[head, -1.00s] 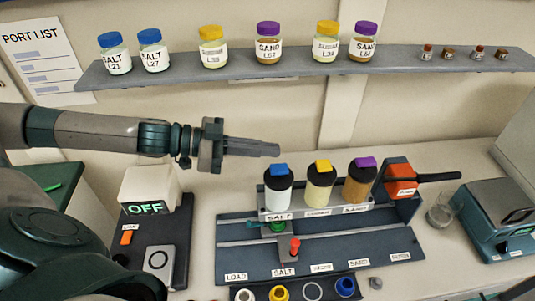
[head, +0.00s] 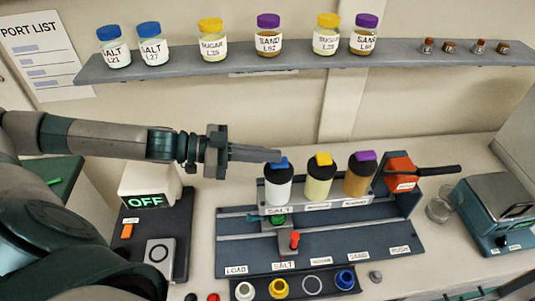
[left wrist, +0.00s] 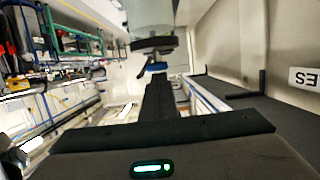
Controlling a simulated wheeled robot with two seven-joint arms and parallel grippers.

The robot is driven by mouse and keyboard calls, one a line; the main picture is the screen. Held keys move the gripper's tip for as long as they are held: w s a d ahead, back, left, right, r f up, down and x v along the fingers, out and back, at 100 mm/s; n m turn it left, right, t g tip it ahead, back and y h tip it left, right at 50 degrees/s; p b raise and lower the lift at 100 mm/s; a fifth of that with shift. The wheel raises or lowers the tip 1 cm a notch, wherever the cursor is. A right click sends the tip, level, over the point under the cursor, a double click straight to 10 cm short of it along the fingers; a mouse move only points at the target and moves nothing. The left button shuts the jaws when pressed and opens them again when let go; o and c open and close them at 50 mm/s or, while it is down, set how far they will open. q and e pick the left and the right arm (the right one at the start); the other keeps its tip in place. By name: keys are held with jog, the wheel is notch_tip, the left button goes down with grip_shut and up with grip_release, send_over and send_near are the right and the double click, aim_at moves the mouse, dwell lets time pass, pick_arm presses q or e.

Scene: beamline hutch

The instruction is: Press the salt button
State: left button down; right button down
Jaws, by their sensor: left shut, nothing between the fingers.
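The salt dispenser (head: 278,188) is a white jar with a black lid, first in the row of three on the rack. Its blue top button (head: 283,165) is partly hidden by my fingertips. My left gripper (head: 272,155) is shut and empty, reaching in level from the left with its tips over the blue button. I cannot tell whether they touch. My right gripper is not in view.
The sugar dispenser (head: 319,182) with a yellow top and the sand dispenser (head: 360,180) with a purple top stand right of the salt one. An orange block (head: 401,174) with a dark handle is beyond. A shelf (head: 180,66) of labelled jars runs above.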

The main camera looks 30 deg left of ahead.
pick_arm(q)
notch_tip(320, 180, down, 2)
jog(key=shift+f+b, duration=0.15)
jog(key=shift+b, duration=0.35)
jog(key=shift+f, duration=0.15)
notch_tip(320, 180, up, 4)
jog(key=p, duration=0.4)
jog(key=shift+r, duration=0.25)
jog(key=b+v, duration=0.6)
jog(key=v, duration=0.4)
dwell(0.7)
